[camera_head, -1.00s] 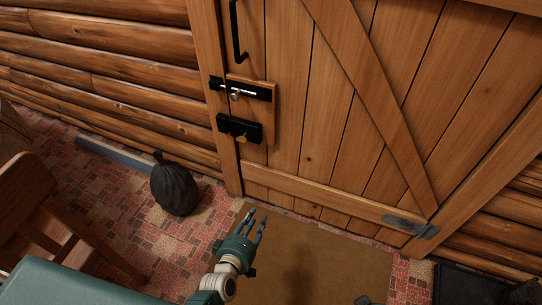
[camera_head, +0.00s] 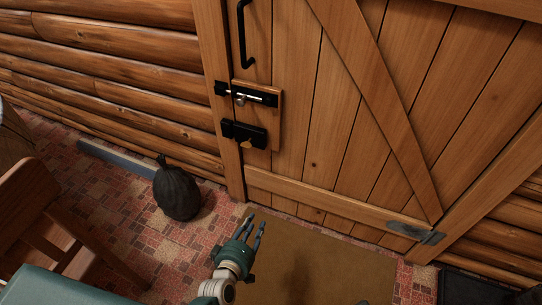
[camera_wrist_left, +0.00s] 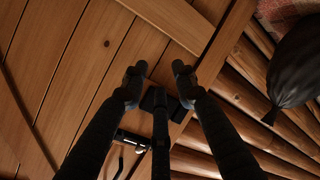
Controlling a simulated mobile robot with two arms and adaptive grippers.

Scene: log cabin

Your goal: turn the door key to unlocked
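The black lock box (camera_head: 244,132) sits on the left edge of the plank door (camera_head: 330,120), below the sliding bolt (camera_head: 255,95). A small brass-coloured key (camera_head: 246,145) shows at its lower edge; its exact turn is too small to tell. My left gripper (camera_head: 254,231) is open and empty, below the lock in the head view. In the left wrist view my left gripper (camera_wrist_left: 159,72) has its two fingers spread, with the black lock (camera_wrist_left: 155,97) behind and between them. The key is not distinguishable there. My right gripper is not clearly in view.
A dark tied bag (camera_head: 177,190) stands on the tiled floor beside the log wall. A wooden chair (camera_head: 45,215) is at the left. A brown mat (camera_head: 320,265) lies before the door. A black door handle (camera_head: 243,35) is above the bolt.

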